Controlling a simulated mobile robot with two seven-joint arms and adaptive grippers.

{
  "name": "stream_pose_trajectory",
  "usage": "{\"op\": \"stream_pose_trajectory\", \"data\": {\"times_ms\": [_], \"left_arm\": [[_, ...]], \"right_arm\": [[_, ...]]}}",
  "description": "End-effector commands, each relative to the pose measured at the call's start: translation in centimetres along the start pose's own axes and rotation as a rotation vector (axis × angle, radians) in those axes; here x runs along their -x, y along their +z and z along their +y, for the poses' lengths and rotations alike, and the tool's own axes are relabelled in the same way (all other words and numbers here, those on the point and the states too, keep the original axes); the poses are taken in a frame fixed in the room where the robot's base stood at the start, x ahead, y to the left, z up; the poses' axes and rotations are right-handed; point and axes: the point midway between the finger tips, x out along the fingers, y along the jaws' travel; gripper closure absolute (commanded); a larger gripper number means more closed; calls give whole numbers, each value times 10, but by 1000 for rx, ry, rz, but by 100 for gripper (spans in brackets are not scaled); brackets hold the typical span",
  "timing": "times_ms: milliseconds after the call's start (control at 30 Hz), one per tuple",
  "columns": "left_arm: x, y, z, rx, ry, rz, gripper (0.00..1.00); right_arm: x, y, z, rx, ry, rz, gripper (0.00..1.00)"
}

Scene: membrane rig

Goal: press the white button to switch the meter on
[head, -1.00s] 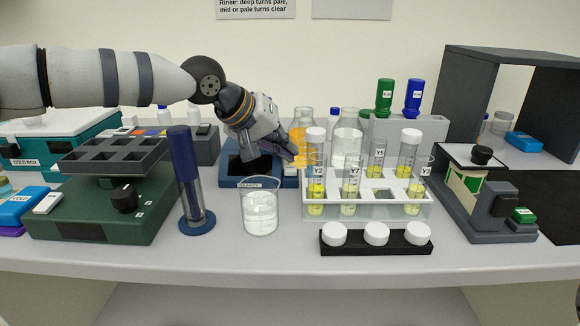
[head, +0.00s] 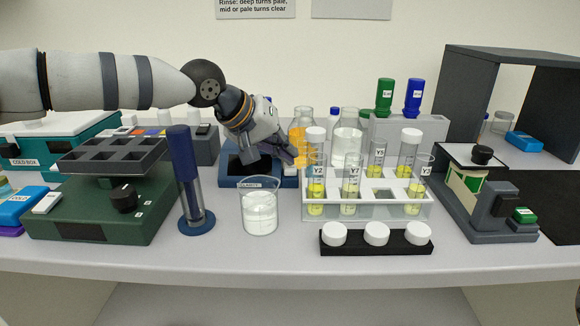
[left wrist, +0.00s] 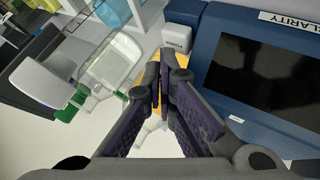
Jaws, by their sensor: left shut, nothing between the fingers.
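The meter (left wrist: 262,72) is a blue box marked CLARITY with a dark, blank screen; in the head view it (head: 229,178) stands mid-table behind the beaker, partly covered by my left arm. The white button (left wrist: 177,38) is a small white block beside the meter's screen end in the left wrist view. In the head view the left gripper (head: 297,160) points down to the right. My right gripper is not in view.
An orange object (head: 298,136) shows right by the fingertips. A white rack (head: 385,209) with yellow-filled tubes stands close on the right. A beaker (head: 260,213) and a blue-based upright tube stand (head: 197,226) are in front. The table's front strip is mostly clear.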

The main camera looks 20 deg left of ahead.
Motion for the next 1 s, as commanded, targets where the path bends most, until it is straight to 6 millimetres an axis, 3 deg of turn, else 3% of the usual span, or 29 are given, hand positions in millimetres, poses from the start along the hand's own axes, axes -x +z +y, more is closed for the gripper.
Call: {"op": "stream_pose_trajectory", "data": {"times_ms": [1000], "left_arm": [[-9,7,-7,0,-2,-3,100]], "right_arm": [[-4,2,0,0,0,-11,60]]}}
